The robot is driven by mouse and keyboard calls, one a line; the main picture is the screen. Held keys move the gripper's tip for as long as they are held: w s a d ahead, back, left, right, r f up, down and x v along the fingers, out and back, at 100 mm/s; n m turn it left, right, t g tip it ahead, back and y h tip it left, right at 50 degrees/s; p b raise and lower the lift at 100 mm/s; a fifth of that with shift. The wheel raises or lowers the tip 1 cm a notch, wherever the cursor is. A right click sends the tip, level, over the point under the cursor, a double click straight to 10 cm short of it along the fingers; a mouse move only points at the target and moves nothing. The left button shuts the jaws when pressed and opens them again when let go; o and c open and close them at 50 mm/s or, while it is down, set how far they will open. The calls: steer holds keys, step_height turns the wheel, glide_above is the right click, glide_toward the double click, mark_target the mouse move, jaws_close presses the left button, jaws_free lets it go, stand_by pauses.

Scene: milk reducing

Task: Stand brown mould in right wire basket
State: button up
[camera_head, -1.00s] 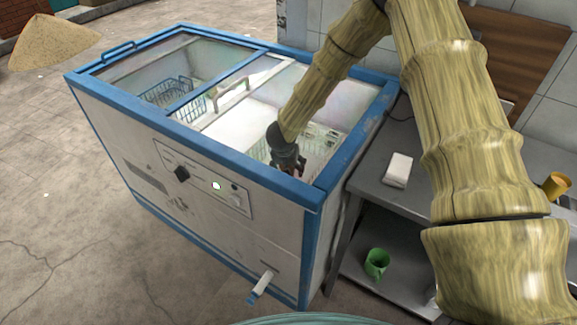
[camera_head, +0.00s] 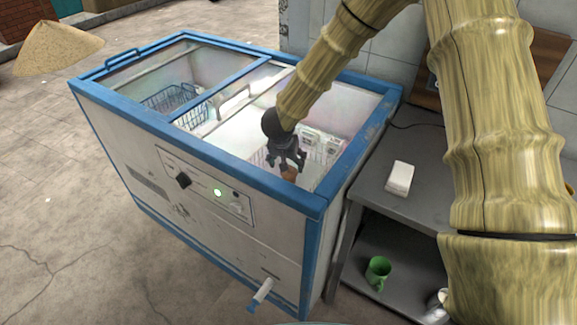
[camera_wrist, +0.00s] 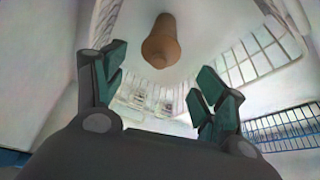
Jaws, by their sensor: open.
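The brown mould (camera_head: 290,174) shows just below my gripper's fingers in the head view, inside the right half of the chest freezer (camera_head: 262,200). In the wrist view the mould (camera_wrist: 161,42) appears beyond the fingertips, apart from both fingers. My gripper (camera_head: 287,163) is open and empty; its spread fingers (camera_wrist: 165,82) show in the wrist view. The right wire basket (camera_head: 322,148) is white and sits in the freezer's right half, partly hidden by my gripper. Its white wires (camera_wrist: 255,52) run beside the mould in the wrist view. I cannot tell how the mould rests.
Pale packs (camera_head: 312,138) lie in the right half. A blue wire basket (camera_head: 165,100) stands in the left half. The freezer's blue rim (camera_head: 335,182) and glass lids edge the opening. A counter (camera_head: 420,165) with a white block (camera_head: 399,178) is on the right; a green mug (camera_head: 377,270) is below.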

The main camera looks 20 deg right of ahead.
steer(key=shift+v, duration=1.05)
stand_by(0.5)
